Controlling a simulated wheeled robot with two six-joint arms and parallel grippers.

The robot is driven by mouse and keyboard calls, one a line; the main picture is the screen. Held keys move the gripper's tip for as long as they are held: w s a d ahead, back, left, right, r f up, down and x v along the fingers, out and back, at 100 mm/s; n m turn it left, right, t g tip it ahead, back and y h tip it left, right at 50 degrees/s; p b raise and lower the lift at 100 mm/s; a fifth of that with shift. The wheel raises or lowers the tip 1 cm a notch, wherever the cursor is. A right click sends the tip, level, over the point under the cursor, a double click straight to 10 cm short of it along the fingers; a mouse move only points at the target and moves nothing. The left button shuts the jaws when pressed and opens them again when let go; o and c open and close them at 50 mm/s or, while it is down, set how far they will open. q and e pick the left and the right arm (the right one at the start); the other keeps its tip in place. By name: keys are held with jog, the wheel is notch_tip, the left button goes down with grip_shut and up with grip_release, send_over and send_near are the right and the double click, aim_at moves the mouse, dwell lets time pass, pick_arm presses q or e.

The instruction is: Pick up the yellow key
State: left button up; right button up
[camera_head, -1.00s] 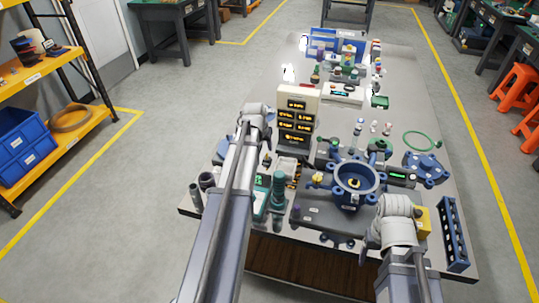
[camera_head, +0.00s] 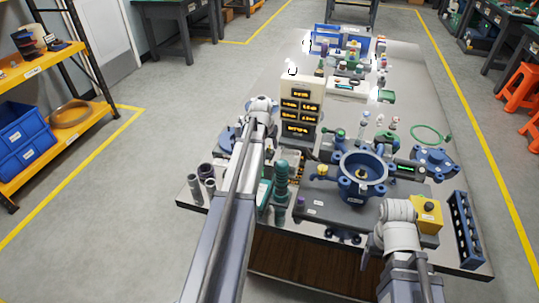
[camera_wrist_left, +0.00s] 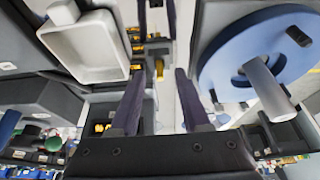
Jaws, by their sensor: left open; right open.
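A small upright yellow piece (camera_wrist_left: 159,68) shows in the left wrist view between the fingers of my left gripper (camera_wrist_left: 159,76). It looks like the yellow key, but it is too small to be sure. My left gripper is open, with a dark finger on each side and nothing held. I cannot tell how far the tips are from the yellow piece. In the head view my left arm reaches beside the display tower and its fingers do not show. My right arm's white joint shows at the lower right; its gripper does not show.
The display tower (camera_head: 301,105) stands right beside my left arm. A blue round vessel (camera_head: 362,178) and a yellow button box (camera_head: 427,214) stand to the right. A blue rack (camera_head: 466,230) is at the right table edge. In the wrist view a white tray (camera_wrist_left: 88,48) and blue disc (camera_wrist_left: 240,55) flank the gripper.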

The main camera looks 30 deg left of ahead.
pick_arm(q)
jog(key=shift+w+f, duration=0.1)
jog(key=shift+f, duration=0.15)
grip_shut()
dwell(0.5)
